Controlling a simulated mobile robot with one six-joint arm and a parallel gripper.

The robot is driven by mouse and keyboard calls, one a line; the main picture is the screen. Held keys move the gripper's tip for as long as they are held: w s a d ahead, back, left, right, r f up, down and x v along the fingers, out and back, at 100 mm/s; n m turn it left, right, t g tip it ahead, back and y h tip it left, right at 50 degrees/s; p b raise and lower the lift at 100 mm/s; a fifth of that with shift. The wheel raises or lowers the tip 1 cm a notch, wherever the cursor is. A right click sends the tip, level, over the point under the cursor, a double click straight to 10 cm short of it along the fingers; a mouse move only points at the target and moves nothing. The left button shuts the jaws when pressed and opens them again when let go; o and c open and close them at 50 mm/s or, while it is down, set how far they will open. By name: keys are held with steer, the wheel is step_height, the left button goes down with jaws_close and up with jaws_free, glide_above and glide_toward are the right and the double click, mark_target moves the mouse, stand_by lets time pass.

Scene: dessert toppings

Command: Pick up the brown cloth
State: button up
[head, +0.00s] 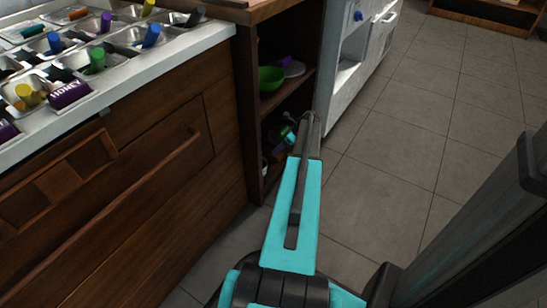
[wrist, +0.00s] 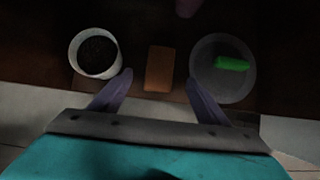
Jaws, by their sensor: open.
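The brown cloth (wrist: 161,66) shows in the wrist view as a flat, folded-looking brown rectangle on a dark shelf. It lies between a white cup and a round grey dish. My gripper (wrist: 157,84) is open, its two purple fingers spread left and right of the cloth's near end. The fingers appear empty, and I cannot tell their height above the shelf. In the head view my turquoise arm reaches to the low shelf of the wooden cabinet; the cloth cannot be made out there.
The white cup (wrist: 74,66) with dark contents stands close on the left. The grey dish (wrist: 225,92) holding a green item (wrist: 232,63) is close on the right. A shelf above holds a green bowl (head: 270,79) and a plate (head: 294,69). Tiled floor (head: 400,150) is clear.

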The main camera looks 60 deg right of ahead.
steer(key=shift+x, duration=1)
steer(key=shift+f+b, duration=0.1)
steer(key=shift+b, duration=0.2)
steer(key=shift+b+x, duration=1.55)
steer(key=shift+x, duration=0.95)
steer(key=shift+c, duration=0.5)
steer(key=c, duration=1)
